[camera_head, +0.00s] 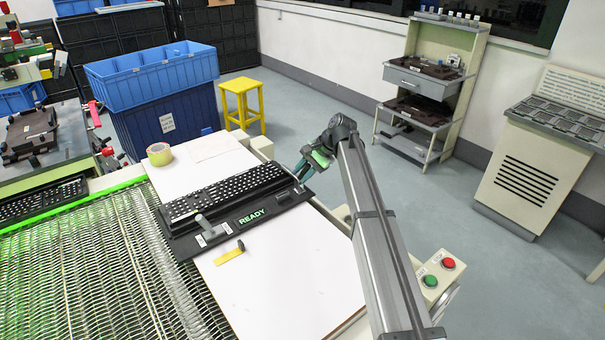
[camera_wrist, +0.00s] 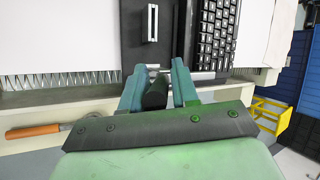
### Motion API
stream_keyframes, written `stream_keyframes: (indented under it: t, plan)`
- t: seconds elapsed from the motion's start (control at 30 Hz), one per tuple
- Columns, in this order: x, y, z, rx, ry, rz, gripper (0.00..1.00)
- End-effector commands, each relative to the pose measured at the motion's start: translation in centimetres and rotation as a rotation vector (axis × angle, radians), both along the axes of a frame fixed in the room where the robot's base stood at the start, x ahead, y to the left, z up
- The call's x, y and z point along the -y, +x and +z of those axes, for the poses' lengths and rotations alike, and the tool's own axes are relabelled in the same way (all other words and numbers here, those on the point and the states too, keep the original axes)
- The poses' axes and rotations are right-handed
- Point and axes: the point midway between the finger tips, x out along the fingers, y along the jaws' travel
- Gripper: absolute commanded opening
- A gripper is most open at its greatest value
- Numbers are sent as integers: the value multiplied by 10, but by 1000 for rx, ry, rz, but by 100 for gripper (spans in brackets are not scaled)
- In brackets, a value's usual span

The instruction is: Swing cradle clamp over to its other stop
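A grey lever (camera_head: 205,224) stands at the cradle's left end between two small white labels. My gripper (camera_head: 306,168) is at the cradle's right end. In the wrist view, a dark cylindrical handle (camera_wrist: 155,94) lies between the two teal fingers of my gripper (camera_wrist: 159,78). A thin metal rod (camera_wrist: 208,74) runs beside the fingers along the keyboard's end. Whether the fingers press on the handle cannot be told.
A yellow tool (camera_head: 230,256) lies on the white board (camera_head: 275,290) in front of the cradle. A tape roll (camera_head: 159,154) is at the back. Red and green buttons (camera_head: 439,270) sit at the right. An orange-handled tool (camera_wrist: 35,131) is left of my gripper.

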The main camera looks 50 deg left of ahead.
Motion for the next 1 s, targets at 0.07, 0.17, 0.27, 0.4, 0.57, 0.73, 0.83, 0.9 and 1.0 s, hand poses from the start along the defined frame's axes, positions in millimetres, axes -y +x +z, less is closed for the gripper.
stream_keyframes:
  t: [0.07,0.17,0.27,0.4,0.57,0.73,0.83,0.9,1.0]
  plan:
    - [3,3,6,0,0,0,29]
    - [8,9,19,1,1,-1,29]
    - [15,18,34,1,1,-1,29]
    - [26,29,58,0,1,-1,29]
    - [37,41,82,0,1,-1,29]
    - [45,50,101,1,0,0,29]
    - [48,53,107,0,0,0,29]
    - [50,54,110,0,0,0,29]
    - [51,55,112,0,0,-1,29]
